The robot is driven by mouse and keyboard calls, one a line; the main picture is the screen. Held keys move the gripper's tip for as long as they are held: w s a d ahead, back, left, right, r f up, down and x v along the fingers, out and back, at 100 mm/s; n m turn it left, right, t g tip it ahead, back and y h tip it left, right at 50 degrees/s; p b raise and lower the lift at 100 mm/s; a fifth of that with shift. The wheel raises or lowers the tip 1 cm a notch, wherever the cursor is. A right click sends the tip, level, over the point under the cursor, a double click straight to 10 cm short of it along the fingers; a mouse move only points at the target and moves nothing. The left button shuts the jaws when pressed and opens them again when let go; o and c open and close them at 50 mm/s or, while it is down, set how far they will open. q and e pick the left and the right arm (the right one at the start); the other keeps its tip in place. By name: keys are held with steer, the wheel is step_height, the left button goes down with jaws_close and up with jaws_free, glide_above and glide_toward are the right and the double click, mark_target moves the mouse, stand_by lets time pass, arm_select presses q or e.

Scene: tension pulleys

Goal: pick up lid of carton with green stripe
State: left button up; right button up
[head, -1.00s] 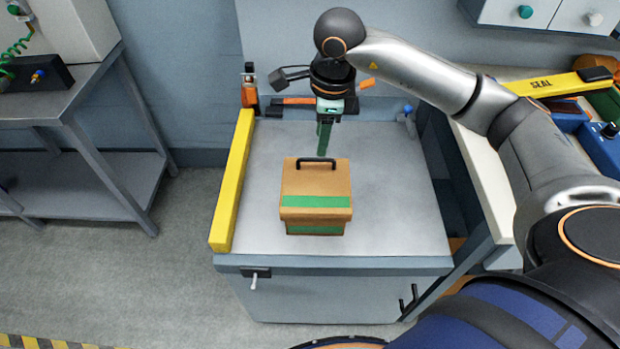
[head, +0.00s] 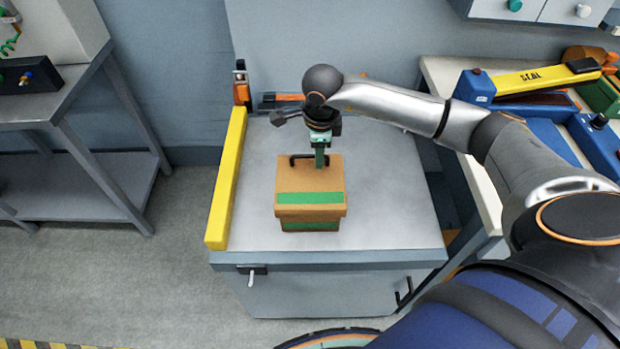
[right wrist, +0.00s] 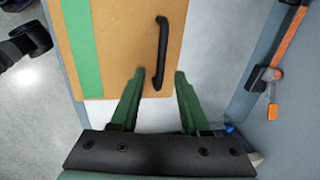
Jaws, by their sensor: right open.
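The carton (head: 310,226) is brown cardboard with a green stripe and stands upright on the grey workbench. Its lid (head: 300,176) is on it, with a green stripe along the front and a black bar handle (head: 295,163) on top. The lid also shows in the right wrist view (right wrist: 122,40), with the handle (right wrist: 161,55) there. My right gripper (head: 320,164) is above the back right part of the lid, beside the handle. In the right wrist view its green fingers (right wrist: 158,75) are open, with the handle's near end between their tips, not gripped. My left gripper is not in view.
A yellow bar (head: 226,180) edges the left side of the workbench (head: 390,200). Orange-handled tools (head: 284,98) lie along its back. A sealer with a yellow arm (head: 530,78) stands on the table at right. The bench top around the carton is clear.

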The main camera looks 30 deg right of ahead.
steer(key=shift+f, duration=0.35)
steer(key=shift+c, duration=0.3)
jaws_close()
stand_by(0.9)
